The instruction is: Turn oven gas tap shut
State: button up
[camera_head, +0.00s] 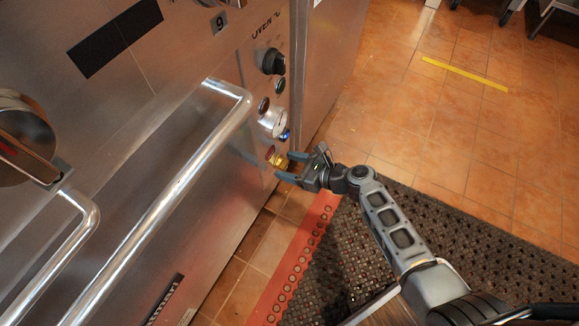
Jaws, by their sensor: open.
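A small brass-yellow fitting (281,160), which looks like the gas tap, sits low on the oven's steel control panel (255,110). A small red part (269,153) shows just left of it. My gripper (285,166) is open, with its fingertips close to the yellow fitting from the right. One finger is above and one below in the picture. I cannot tell whether they touch the fitting, and the fingers may hide part of it. The tap's handle angle is too small to read.
Above the fitting are a blue part (285,135), a pale round gauge (272,122), small buttons and a black knob (272,61). A long steel door handle (165,200) sticks out at left. A dark perforated mat (345,255) with a red edge covers the floor below.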

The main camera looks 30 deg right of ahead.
jog(key=shift+w+a, duration=0.1)
jog(key=shift+w, duration=0.05)
jog(key=shift+c, duration=0.3)
jog(key=c, duration=1)
jog(key=shift+o, duration=0.2)
jog(key=m+y+p, duration=0.1)
jog(key=m+p, duration=0.1)
jog(key=shift+r+g+p, duration=0.15)
jog(key=shift+g+p, duration=0.15)
jog(key=shift+g, duration=0.1)
jog(key=m+y, duration=0.1)
jog(key=m, duration=0.1)
jog(key=m+y+p, duration=0.1)
jog(key=shift+w+d+f+m+g+y, duration=0.2)
jog(key=shift+f+m+g+y, duration=0.1)
jog(key=shift+m, duration=0.1)
jog(key=shift+d+f+m+y+b, duration=0.1)
jog(key=shift+m+y+b, duration=0.6)
jog(key=shift+m, duration=0.55)
jog(key=shift+a+f+m+y+b, duration=0.1)
jog(key=shift+m+y+b, duration=0.6)
jog(key=shift+m, duration=0.6)
jog(key=shift+d+f+m+y+b, duration=0.1)
jog(key=shift+m+y+b, duration=0.6)
jog(key=shift+m, duration=0.55)
